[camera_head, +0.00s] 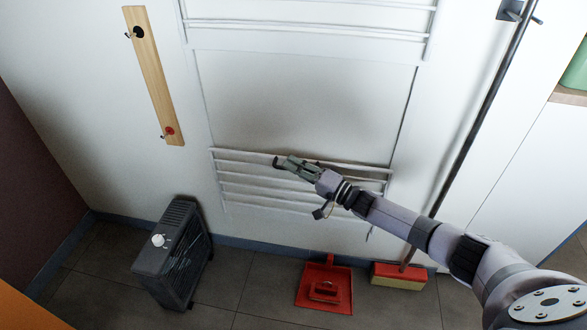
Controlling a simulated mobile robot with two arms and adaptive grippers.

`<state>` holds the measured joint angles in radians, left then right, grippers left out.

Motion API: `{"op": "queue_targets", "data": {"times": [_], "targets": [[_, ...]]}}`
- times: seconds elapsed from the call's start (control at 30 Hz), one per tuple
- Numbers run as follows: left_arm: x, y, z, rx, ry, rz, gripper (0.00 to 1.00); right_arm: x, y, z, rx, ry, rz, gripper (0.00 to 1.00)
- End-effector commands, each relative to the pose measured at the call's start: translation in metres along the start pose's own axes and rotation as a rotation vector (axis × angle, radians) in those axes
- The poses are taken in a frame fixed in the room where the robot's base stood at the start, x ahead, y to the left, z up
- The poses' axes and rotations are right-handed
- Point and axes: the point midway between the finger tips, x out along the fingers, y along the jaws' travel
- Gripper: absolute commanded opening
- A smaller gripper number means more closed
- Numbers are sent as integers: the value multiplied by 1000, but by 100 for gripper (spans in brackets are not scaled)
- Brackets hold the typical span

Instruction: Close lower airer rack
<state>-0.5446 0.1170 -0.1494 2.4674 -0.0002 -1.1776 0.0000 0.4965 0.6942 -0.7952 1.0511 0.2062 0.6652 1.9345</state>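The lower airer rack (240,187) is a white frame with several horizontal bars, low on the white wall panel. It looks close to the wall, but I cannot tell its exact angle. My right arm reaches in from the lower right. My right gripper (281,162) is at the rack's top bar, near its middle, and covers part of it. I cannot tell whether it touches the bar or whether its fingers are open. The upper airer rack (310,22) is at the top of the view, partly cut off. My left gripper is out of view.
A dark heater (175,255) stands on the floor at left. A red dustpan (325,287) and a red broom head (399,275) with a long dark handle are below and right of the rack. A wooden hook board (154,75) hangs upper left. Floor between heater and dustpan is clear.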

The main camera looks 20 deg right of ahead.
Motion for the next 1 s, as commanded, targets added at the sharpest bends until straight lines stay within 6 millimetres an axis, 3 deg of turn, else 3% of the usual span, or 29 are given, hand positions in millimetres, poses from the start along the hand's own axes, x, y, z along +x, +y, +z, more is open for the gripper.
{"op": "queue_targets", "data": {"times": [0.27, 0.63, 0.77, 1.0], "targets": [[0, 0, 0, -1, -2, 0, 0, 0, 0, 1, 0, -3, -2, 30], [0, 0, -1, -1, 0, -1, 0, -6, 0, 2, 1, -5, -2, 30], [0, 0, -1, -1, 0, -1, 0, -26, 1, 2, 1, -6, 1, 30], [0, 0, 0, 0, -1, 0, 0, -78, 2, 2, 2, -5, 2, 30]]}}
